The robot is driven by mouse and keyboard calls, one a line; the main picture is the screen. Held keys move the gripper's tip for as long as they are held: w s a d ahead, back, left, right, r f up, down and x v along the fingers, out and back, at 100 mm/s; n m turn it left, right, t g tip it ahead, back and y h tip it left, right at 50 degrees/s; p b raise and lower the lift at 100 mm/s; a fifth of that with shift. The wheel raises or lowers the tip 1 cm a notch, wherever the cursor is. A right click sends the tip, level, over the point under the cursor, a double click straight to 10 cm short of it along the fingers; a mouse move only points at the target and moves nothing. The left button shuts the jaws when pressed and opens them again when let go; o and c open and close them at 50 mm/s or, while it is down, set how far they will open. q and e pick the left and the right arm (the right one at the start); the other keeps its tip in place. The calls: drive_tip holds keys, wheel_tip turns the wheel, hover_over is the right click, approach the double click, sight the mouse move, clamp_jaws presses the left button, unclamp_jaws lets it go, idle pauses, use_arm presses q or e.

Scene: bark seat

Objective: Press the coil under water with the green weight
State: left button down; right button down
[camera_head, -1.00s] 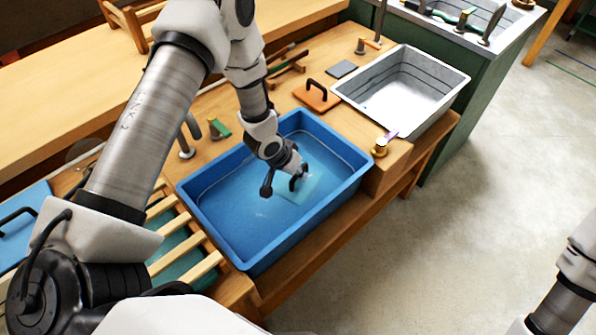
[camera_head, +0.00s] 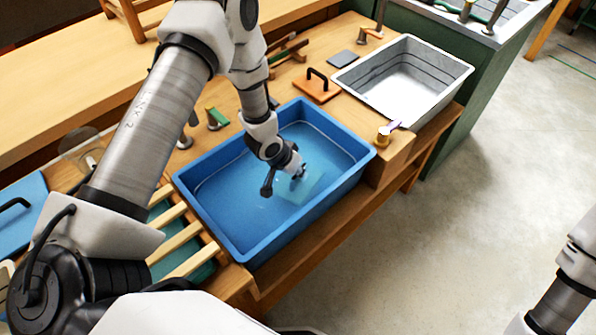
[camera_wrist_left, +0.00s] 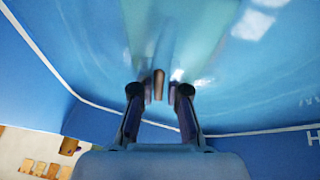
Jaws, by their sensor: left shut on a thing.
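The blue tub (camera_head: 211,229) holds water. My left gripper (camera_head: 298,173) reaches down into it at the right part, its fingertips at or under the water surface. It is shut on the handle of the green weight (camera_head: 312,187), a pale green block that looks blurred through the water. In the left wrist view the fingers (camera_wrist_left: 159,92) close around a dark handle (camera_wrist_left: 158,84), with a pale green surface (camera_wrist_left: 192,25) beyond. I cannot make out the coil; the weight may hide it. My right gripper is out of view.
An orange block with a black handle (camera_head: 317,90) and a grey plate (camera_head: 342,59) lie behind the tub. A grey metal basin (camera_head: 448,84) stands to the right. A brass post (camera_head: 384,136) is by the tub's right corner. Wooden slats (camera_head: 180,240) lie to the left.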

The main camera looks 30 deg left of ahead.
use_arm(q)
drive_tip(key=shift+f, duration=0.1)
drive_tip(key=c, duration=0.6)
unclamp_jaws()
wheel_tip(320, 180, up, 17)
drive_tip(key=p, duration=1.3)
drive_tip(key=shift+p, duration=0.4)
drive_tip(key=shift+s, duration=0.1)
